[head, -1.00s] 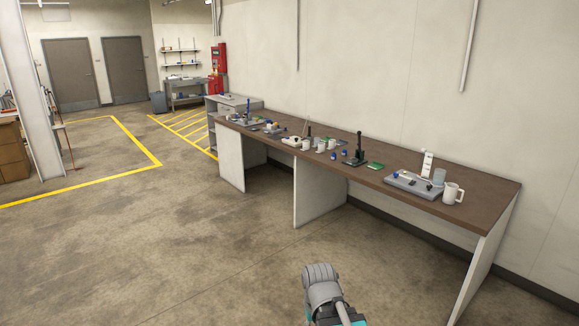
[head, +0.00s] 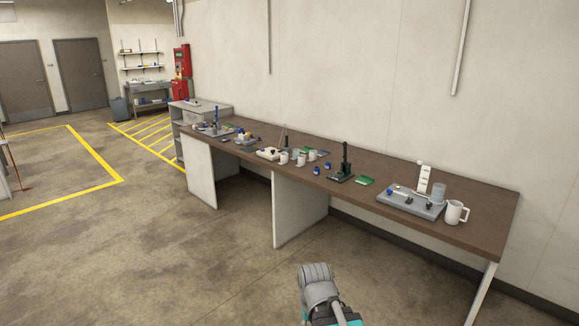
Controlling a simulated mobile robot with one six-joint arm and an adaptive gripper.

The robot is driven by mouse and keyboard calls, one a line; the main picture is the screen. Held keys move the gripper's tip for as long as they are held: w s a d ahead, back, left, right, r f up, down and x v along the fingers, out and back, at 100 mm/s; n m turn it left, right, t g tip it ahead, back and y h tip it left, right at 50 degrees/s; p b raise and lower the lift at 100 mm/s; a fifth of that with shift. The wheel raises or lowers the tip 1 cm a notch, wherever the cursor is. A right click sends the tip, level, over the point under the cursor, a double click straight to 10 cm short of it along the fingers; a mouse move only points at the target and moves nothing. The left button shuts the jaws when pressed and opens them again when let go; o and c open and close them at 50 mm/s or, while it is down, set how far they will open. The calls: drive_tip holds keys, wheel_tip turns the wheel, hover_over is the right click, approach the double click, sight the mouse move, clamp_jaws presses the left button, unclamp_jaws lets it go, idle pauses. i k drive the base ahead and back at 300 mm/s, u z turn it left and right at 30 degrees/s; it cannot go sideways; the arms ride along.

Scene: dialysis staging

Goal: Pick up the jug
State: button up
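Part of my arm shows at the bottom centre, low in front of the bench and well apart from the jug. The gripper's fingers cannot be made out.
Farther left on the bench are several white cups (head: 300,160), a dark green stand (head: 345,166), a green board (head: 365,181) and small blue items. White support panels (head: 300,212) stand under the bench. The concrete floor (head: 150,260) in front is clear.

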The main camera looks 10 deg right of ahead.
sight(454, 208)
drive_tip(key=z, duration=0.25)
drive_tip(key=i, duration=1)
drive_tip(key=z, duration=0.95)
drive_tip(key=i, duration=1.1)
drive_tip(key=z, duration=0.5)
drive_tip(key=k, duration=0.95)
drive_tip(key=z, duration=0.2)
drive_tip(key=i, duration=0.3)
drive_tip(key=u, duration=0.05)
